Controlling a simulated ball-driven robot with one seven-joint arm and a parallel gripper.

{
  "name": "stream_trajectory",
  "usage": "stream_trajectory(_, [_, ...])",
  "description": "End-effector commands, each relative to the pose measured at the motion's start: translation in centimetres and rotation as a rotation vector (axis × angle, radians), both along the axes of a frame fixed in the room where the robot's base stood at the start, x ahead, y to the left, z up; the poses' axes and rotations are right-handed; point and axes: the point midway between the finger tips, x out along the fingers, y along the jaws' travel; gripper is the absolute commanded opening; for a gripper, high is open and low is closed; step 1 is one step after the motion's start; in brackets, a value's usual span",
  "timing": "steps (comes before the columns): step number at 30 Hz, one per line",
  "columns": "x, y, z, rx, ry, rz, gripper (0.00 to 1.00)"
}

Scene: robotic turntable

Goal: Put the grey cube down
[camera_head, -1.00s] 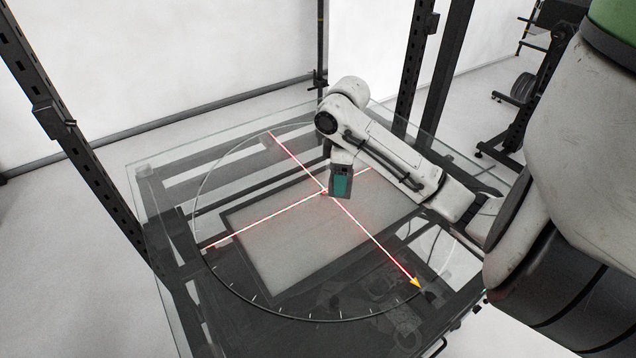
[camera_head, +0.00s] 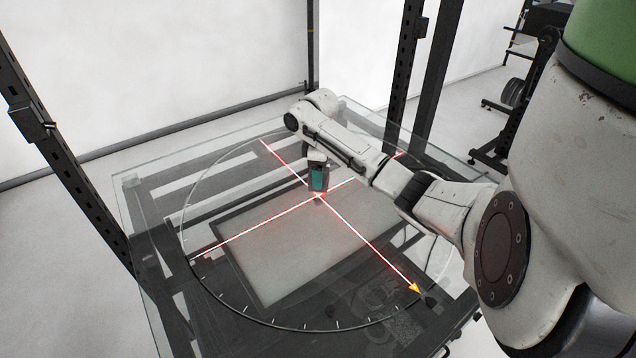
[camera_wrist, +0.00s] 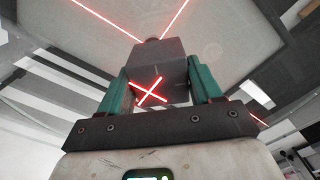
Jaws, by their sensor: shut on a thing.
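The grey cube (camera_wrist: 172,68) is between the two teal fingers of my gripper (camera_wrist: 160,82) in the wrist view. The gripper is shut on it, and a red laser cross falls on its near face. In the head view my gripper (camera_head: 318,178) points down just over the crossing of the red lines on the glass turntable (camera_head: 130,235). The cube is small and hard to make out there. I cannot tell whether its underside touches the glass.
A ring with tick marks surrounds the crossing red lines, and a yellow arrowhead (camera_head: 414,288) ends one line at lower right. A grey panel (camera_head: 290,250) shows within the ring. The glass around the gripper is clear. Dark perforated posts (camera_head: 62,160) stand around the table.

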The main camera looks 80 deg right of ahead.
Motion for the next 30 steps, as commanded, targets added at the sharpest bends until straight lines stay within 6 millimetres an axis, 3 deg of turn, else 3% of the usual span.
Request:
stream_trajectory(8, [0.7, -1.1, -1.5, -0.001, 0.003, -0.001, 0.28])
stream_trajectory(15, [0.7, -1.2, -4.4, -0.001, 0.001, 0.000, 0.28])
stream_trajectory(30, [0.7, -1.2, -5.3, -0.001, -0.001, -0.001, 0.28])
